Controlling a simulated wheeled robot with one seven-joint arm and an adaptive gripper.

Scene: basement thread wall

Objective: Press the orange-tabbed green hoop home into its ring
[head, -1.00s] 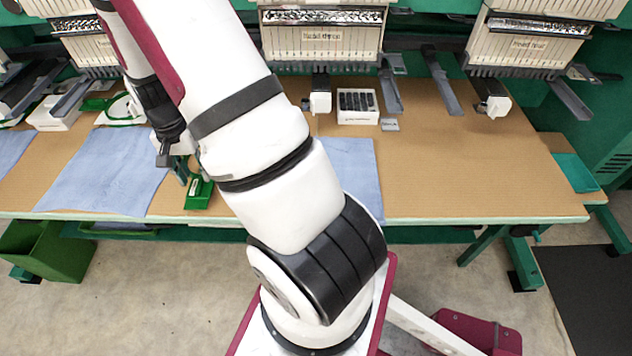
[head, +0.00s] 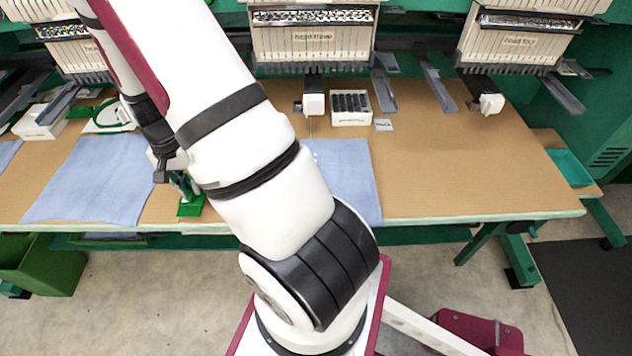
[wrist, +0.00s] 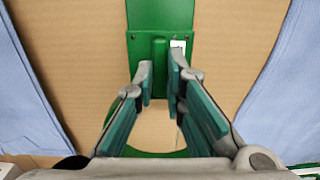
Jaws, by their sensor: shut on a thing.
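My gripper (wrist: 161,72) has its teal-padded fingers closed about a narrow green piece, which I take to be part of the green hoop. In the wrist view the curved green rim of the hoop (wrist: 165,154) shows below the fingers, around a pale tan middle. A green block on a flat green plate (wrist: 160,14) lies just beyond the fingertips, with a small white patch on it. I cannot tell whether hoop and block touch. No orange tab shows. In the head view my gripper (head: 180,180) is above the green plate (head: 190,207) near the table's front edge.
Blue cloths (head: 93,180) (head: 347,175) lie on both sides of the plate. Another green ring (head: 112,117) with white inside lies at back left. A white box (head: 350,108) with dark items stands under the middle machine. The table's right part is clear.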

